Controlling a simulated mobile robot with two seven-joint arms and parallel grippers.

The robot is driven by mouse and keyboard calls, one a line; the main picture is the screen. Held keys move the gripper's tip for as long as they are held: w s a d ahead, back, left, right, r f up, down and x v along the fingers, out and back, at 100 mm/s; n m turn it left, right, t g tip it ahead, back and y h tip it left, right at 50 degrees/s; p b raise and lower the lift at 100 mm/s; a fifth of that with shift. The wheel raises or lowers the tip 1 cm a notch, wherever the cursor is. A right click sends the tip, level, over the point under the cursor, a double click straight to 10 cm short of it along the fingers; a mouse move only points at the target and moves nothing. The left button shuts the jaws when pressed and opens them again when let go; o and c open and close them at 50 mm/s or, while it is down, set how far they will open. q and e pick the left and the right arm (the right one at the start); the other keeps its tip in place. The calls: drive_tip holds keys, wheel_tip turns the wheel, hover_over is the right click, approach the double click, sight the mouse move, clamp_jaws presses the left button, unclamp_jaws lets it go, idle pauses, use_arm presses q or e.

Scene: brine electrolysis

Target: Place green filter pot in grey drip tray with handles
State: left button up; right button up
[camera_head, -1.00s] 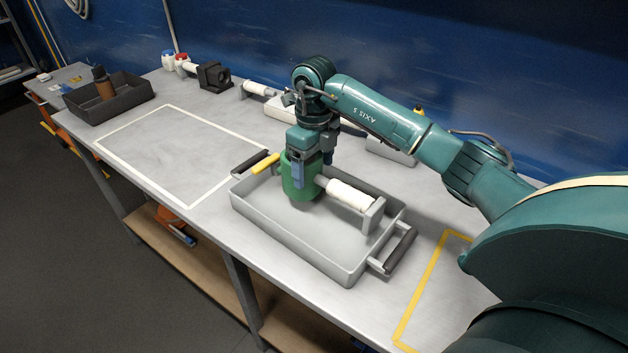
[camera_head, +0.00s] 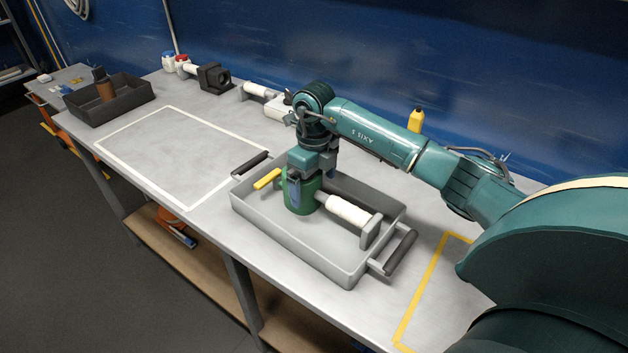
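The green filter pot (camera_head: 303,197) is upright inside the grey drip tray (camera_head: 288,251), in its back-left part. A yellow handle (camera_head: 266,179) sticks out to its left, and a white cylinder (camera_head: 348,210) with a grey end block (camera_head: 371,231) extends to its right. The pot's base looks at or close to the tray floor; contact is hard to tell. My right gripper (camera_head: 297,190) points down and is closed around the pot's upper part. The tray has dark grips, one at back left (camera_head: 250,162) and one at front right (camera_head: 401,252). My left gripper is out of view.
A white-outlined area (camera_head: 181,160) on the bench is bare. A yellow outline (camera_head: 420,291) lies right of the tray. A dark bin (camera_head: 135,98) stands far left; a black block (camera_head: 214,77) and a yellow bottle (camera_head: 416,120) stand along the back.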

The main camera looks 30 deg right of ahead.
drive_tip(key=shift+r, duration=0.1)
wheel_tip(320, 180, up, 12)
drive_tip(key=shift+b, duration=0.35)
idle(0.7)
